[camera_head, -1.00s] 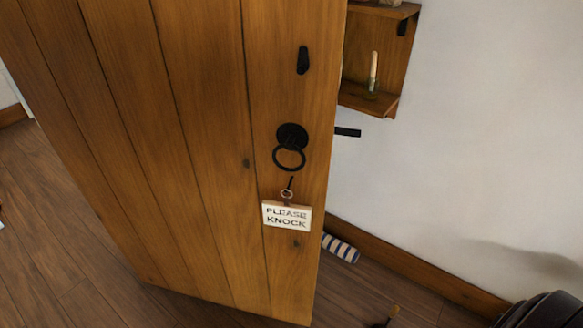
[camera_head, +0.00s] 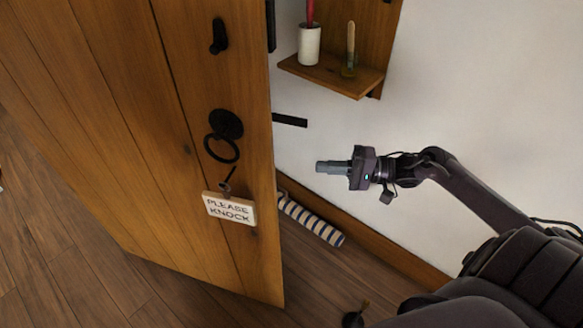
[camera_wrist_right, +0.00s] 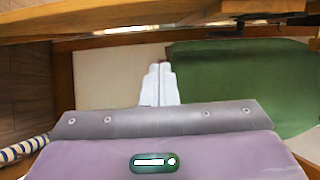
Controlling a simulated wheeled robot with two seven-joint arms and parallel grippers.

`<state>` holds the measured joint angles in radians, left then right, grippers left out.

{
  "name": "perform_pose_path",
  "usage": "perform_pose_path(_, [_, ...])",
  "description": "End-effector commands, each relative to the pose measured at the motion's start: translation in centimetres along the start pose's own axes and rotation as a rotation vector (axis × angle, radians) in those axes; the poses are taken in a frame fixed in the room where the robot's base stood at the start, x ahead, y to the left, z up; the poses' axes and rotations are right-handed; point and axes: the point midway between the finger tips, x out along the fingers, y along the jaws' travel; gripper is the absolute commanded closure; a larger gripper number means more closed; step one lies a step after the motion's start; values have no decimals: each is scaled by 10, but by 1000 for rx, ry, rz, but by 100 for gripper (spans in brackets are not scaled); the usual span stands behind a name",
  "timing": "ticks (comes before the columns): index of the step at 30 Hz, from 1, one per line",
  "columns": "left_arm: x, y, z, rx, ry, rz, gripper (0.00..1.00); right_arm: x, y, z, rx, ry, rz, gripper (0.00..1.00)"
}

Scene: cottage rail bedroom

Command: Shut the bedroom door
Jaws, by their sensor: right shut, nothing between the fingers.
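The wooden plank door (camera_head: 165,160) stands open at the left of the head view. It carries a black ring handle (camera_head: 222,146), a black latch piece (camera_head: 219,36) and a hanging "PLEASE KNOCK" sign (camera_head: 229,208). A black bar (camera_head: 290,120) sticks out past its right edge. My right gripper (camera_head: 320,167) is shut and empty, right of the door edge and apart from it, in front of the white wall. Its closed fingers show in the right wrist view (camera_wrist_right: 160,72). My left gripper is not in view.
A wall shelf (camera_head: 340,78) holds a white candle holder (camera_head: 309,44) and a small glass jar (camera_head: 349,66). A blue-and-white striped roll (camera_head: 310,219) lies on the floor by the skirting, right of the door. Floor at lower left is clear.

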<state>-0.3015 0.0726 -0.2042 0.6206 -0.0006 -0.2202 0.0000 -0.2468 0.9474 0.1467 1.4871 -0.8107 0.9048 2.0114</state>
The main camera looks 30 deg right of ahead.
Motion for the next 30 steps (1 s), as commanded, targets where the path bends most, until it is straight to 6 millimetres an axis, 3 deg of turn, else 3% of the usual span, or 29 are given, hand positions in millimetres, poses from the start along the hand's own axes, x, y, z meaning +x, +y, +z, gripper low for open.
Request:
perform_pose_path(5, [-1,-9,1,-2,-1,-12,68,16,-5,2,11,-12,-8,100])
perform_pose_path(19, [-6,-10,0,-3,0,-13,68,102,-5,1,9,-8,-7,100])
perform_pose_path(24, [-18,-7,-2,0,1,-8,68,106,-5,25,13,-8,-3,100])
perform_pose_path(30, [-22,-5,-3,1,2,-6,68,109,-4,39,12,-7,-3,100])
